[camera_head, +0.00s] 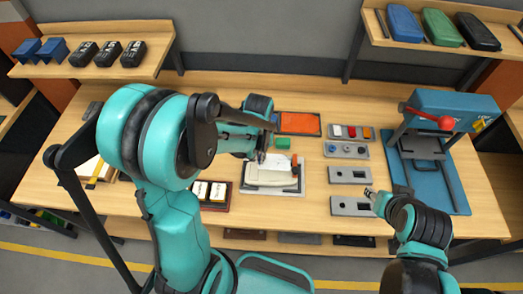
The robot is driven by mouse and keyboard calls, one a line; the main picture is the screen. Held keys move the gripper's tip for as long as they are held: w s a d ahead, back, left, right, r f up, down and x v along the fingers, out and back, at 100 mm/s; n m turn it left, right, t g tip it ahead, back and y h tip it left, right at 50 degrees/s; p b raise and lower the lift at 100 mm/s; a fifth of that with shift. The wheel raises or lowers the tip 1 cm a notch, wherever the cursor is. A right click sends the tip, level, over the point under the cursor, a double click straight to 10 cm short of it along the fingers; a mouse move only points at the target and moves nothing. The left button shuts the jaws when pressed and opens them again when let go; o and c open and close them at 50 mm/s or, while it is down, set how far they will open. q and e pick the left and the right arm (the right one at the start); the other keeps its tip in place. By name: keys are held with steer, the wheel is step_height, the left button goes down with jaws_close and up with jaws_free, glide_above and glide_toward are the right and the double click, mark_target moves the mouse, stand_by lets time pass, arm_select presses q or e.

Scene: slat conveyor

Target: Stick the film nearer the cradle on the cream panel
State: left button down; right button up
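The cream panel (265,178) lies on a pale grey plate (258,191), which seems to be the cradle, with an orange-red part at its right edge. Left of it, a dark brown tray (208,207) holds two small pale pieces (219,191) that may be the films; the right one is nearer the plate. My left gripper (261,157) is over the panel's far edge, pointing down; its fingers are too small to read, and whether it touches the panel is unclear. My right gripper (369,193) is low near a grey fixture, its fingers also unclear.
An orange tray (299,123) and green block (282,143) lie behind the panel. Several grey fixtures (346,150) stand to the right, then a blue press (442,110) with a red knob. Shelves with cases (404,23) are at the back. Some bare wood lies right of the panel.

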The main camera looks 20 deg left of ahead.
mark_target(259, 174)
arm_select(q)
step_height(259, 174, down, 3)
steer(key=shift+a+r+b, duration=0.1)
steer(key=shift+r+b, duration=0.05)
steer(key=shift+b, duration=0.85)
steer(key=shift+f+b, duration=1.15)
steer(key=shift+f, duration=0.5)
steer(key=shift+f, duration=0.1)
steer(key=shift+f+b, duration=0.8)
steer(key=shift+b, duration=0.25)
steer(key=shift+f+b, duration=0.5)
steer(key=shift+b, duration=0.3)
steer(key=c, duration=1.6)
jaws_free()
steer(key=shift+c, duration=0.2)
